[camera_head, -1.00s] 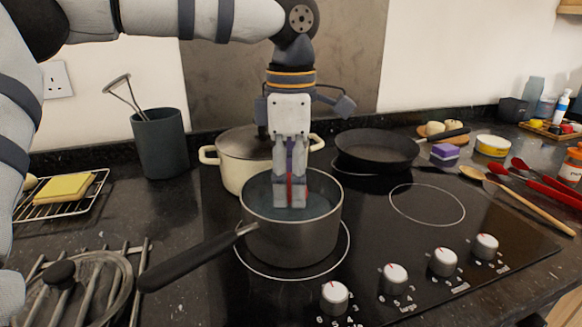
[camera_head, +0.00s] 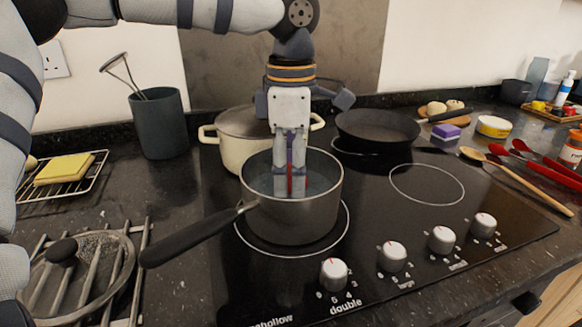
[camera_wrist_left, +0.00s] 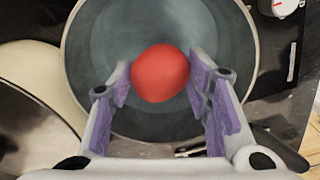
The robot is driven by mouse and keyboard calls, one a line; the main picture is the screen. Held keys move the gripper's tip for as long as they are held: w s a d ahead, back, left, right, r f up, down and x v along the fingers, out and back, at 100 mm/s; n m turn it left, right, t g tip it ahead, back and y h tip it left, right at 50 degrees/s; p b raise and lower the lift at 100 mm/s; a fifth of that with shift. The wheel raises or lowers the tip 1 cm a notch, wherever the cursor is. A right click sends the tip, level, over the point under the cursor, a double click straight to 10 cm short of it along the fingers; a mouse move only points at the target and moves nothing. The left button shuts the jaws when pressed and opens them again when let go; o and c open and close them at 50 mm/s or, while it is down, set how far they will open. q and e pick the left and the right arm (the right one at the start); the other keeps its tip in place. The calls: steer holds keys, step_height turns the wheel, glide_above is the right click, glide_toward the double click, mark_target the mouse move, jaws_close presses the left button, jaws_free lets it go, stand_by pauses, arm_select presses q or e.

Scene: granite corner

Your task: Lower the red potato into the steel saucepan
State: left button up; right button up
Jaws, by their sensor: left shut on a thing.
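The steel saucepan (camera_head: 295,218) stands on the front left ring of the black hob, its dark handle toward the lower left. It holds what looks like water. My left gripper (camera_head: 290,190) points straight down inside the pan's rim. In the left wrist view the red potato (camera_wrist_left: 160,73) sits between the purple pads of my left gripper (camera_wrist_left: 165,90), with the pan (camera_wrist_left: 235,35) around and below it. In the head view the gripper mostly hides the potato; a narrow red strip shows between the fingers. I cannot tell whether the potato touches the pan's bottom. My right gripper is out of view.
A cream pot (camera_head: 228,150) stands close behind the saucepan, and a black frying pan (camera_head: 377,132) behind right. A glass lid (camera_head: 95,275) lies on a rack at the lower left. Wooden and red utensils (camera_head: 530,185) lie at the right. The front right ring (camera_head: 427,184) is empty.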

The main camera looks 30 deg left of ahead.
arm_select(q)
steer(key=o, duration=1.3)
steer(key=shift+c, duration=0.2)
steer(key=shift+r, duration=0.1)
